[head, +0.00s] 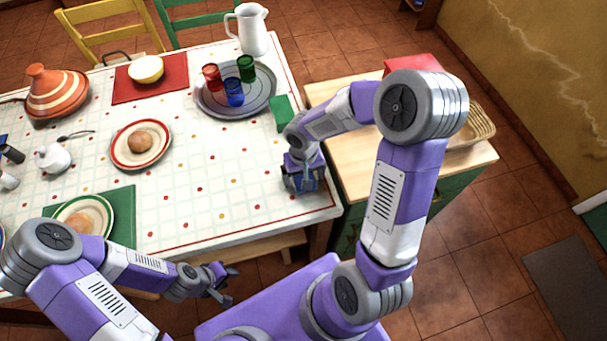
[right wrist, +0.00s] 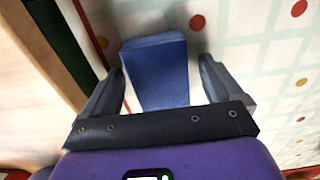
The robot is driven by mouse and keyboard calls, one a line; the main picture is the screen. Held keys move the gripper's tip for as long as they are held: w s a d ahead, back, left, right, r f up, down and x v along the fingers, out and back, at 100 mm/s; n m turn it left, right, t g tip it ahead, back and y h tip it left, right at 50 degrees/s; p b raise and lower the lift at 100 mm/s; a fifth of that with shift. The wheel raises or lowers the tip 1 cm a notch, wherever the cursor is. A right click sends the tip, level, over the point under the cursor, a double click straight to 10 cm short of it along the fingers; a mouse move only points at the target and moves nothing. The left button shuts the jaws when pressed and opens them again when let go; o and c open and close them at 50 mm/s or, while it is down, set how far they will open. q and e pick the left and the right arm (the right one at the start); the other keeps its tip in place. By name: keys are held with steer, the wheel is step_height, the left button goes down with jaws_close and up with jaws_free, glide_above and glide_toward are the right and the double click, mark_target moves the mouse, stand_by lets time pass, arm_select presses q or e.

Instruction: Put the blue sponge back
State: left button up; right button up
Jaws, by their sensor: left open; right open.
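The blue sponge (right wrist: 157,72) is a blue block on the white patterned tablecloth, near the table edge. In the right wrist view it lies between the two spread fingers of my right gripper (right wrist: 158,88), with gaps at both sides. In the head view my right gripper (head: 303,182) is low over the table's right edge, and it largely hides the sponge there. My left gripper (head: 228,284) is open and empty, in front of the table's near edge.
A grey round tray (head: 262,105) holds red, blue and green cups, with a green flat block (head: 281,113) beside it. A white pitcher (head: 252,30) stands behind. A wooden-topped counter (head: 350,165) with a basket (head: 470,128) adjoins at right. Plates (head: 141,166) lie left.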

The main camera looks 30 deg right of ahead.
mark_target(303, 176)
steer(key=shift+r, duration=0.2)
step_height(303, 176, up, 12)
steer(key=p, duration=0.4)
stand_by(0.4)
